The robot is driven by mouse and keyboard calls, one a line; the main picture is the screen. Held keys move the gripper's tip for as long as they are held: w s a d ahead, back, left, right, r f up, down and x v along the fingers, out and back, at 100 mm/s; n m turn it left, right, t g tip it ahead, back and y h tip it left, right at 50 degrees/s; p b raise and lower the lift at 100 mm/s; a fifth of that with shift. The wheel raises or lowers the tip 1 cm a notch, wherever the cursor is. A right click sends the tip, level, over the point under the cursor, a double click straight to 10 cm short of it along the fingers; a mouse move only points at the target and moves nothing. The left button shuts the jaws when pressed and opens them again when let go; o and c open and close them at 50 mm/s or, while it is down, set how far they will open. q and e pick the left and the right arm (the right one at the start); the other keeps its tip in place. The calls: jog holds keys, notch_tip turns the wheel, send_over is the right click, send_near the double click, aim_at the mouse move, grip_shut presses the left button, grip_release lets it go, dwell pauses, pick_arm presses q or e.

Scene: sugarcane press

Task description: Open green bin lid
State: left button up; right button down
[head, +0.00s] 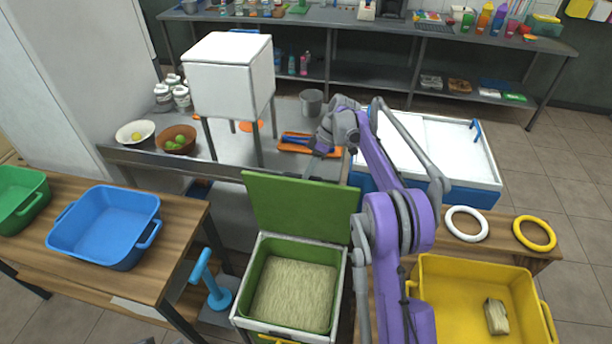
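The green bin (336,298) stands at the bottom middle in a white frame, with pale fibrous material (295,293) inside. Its green lid (298,207) stands raised at the back edge, and the bin's mouth is uncovered. My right arm, purple and grey, reaches up past the bin's right side. My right gripper (322,149) is above and behind the lid's top edge, near the orange tray (292,149) on the counter. Its fingers are small and dark, so I cannot tell whether they are open. My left gripper is not in view.
A blue tub (105,225) sits on the wooden table at left. A blue-handled pedal or lever (214,285) stands beside the bin. A white box (229,77) on legs stands on the counter behind. A yellow tub (455,300) is at lower right.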

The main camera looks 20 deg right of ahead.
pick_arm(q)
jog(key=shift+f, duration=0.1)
pick_arm(e)
jog(key=shift+f, duration=0.3)
jog(key=c, duration=1.1)
grip_release()
jog(key=shift+c, duration=0.2)
jog(key=o, duration=0.4)
jog(key=shift+w+d, duration=0.1)
jog(key=shift+r, duration=0.1)
jog(key=shift+r, duration=0.1)
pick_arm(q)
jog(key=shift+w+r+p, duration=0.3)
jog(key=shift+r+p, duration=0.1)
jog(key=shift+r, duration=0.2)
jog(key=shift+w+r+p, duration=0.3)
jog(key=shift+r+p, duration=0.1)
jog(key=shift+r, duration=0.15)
pick_arm(e)
jog(key=v, duration=1)
jog(key=shift+d+r, duration=0.15)
jog(key=shift+r, duration=0.15)
